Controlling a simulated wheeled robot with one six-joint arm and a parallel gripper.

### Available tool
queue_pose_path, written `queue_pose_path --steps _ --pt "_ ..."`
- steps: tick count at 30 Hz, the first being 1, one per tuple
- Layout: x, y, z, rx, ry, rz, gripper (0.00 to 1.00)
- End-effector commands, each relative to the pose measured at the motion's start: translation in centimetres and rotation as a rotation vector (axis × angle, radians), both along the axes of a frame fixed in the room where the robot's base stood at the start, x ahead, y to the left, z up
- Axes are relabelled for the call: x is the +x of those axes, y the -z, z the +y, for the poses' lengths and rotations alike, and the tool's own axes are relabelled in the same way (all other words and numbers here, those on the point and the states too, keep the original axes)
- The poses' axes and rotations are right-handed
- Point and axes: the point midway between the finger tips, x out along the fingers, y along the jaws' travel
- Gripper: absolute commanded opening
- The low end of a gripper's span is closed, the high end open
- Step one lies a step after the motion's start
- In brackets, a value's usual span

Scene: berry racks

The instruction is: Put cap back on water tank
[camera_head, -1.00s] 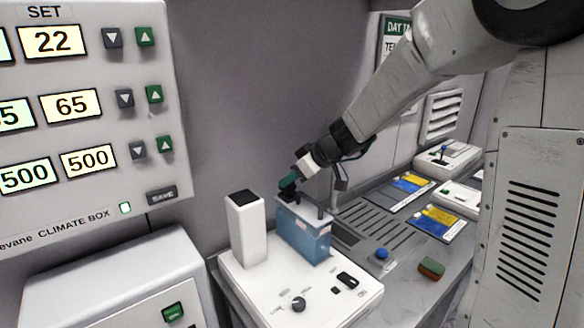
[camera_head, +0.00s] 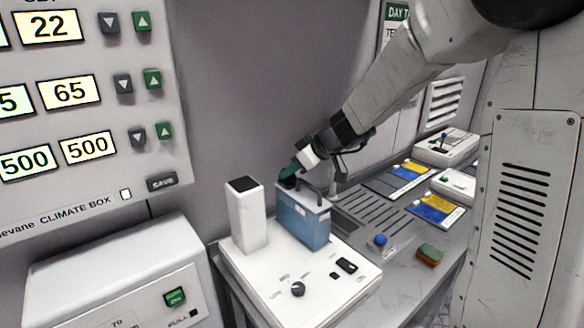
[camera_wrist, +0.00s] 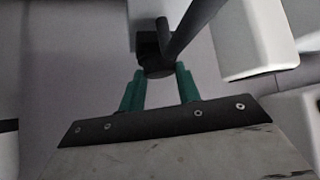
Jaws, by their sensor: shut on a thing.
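The water tank (camera_head: 304,226) is a translucent blue box with a pale top, standing upright on a white base unit. My gripper (camera_head: 287,178) has green fingers and is over the left end of the tank's top. In the wrist view my gripper (camera_wrist: 160,84) is shut on a small dark piece, apparently the cap (camera_wrist: 152,44). In the head view the cap is mostly hidden by the fingers and looks very close to the tank's top. I cannot tell whether it touches the opening.
A white column (camera_head: 246,222) stands just left of the tank. A dark knob (camera_head: 298,289) is on the base unit's front. A blue knob (camera_head: 380,240) and a green-brown sponge (camera_head: 429,254) are to the right. A control panel (camera_head: 80,150) is at left.

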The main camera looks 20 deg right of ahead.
Motion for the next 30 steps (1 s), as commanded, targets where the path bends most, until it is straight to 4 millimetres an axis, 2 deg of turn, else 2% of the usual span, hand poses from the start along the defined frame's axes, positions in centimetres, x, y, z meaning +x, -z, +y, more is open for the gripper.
queue_pose_path --steps 1,12,28,29,30 --pt "-0.2 0.7 0.0 -0.001 0.0 0.011 0.0" --pt "-0.3 1.7 0.0 -0.003 -0.001 0.017 0.0" --pt "-0.4 2.3 0.0 -0.007 -0.001 0.017 0.0" --pt "-0.4 2.3 0.0 -0.007 -0.001 0.017 0.41" --pt "-0.3 2.3 0.0 -0.007 -0.001 0.017 0.52"
